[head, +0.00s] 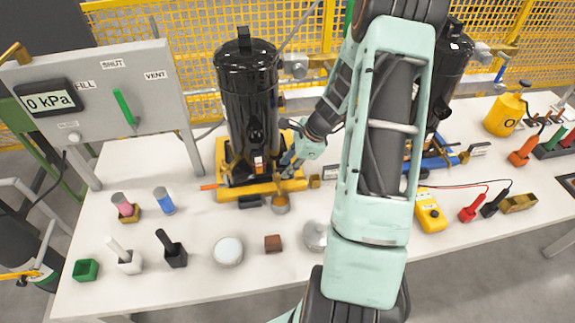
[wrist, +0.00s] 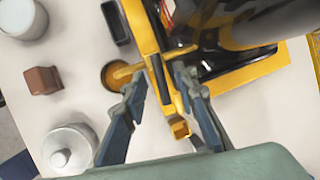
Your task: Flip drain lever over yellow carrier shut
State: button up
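The yellow carrier (head: 232,194) stands on the white table with a black tank (head: 247,95) on it. My gripper (head: 287,170) is low at the carrier's right front, beside the tank. In the wrist view my gripper (wrist: 160,82) has its fingers apart, on either side of the carrier's front beam (wrist: 142,30). A brass spout (wrist: 129,70) points from the beam over a round cup (wrist: 108,84); the cup also shows in the head view (head: 280,207). The drain lever cannot be told clearly between the fingers. Contact cannot be told.
A brown block (head: 273,243), a round white container (head: 228,251) and a lidded metal pot (head: 315,235) stand in front of the carrier. A small black box (head: 250,201) is beside the cup. The gauge panel (head: 100,90) reads 0 kPa. A blue carrier (head: 437,163) stands to the right.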

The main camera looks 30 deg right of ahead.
jog(key=shift+c, duration=0.7)
grip_shut()
jog(key=shift+w+d+n+g, duration=0.1)
jog(key=shift+w+n+g, duration=0.15)
jog(key=shift+n, duration=0.55)
jog(key=shift+o, duration=0.7)
grip_release()
jog(key=shift+r, duration=0.1)
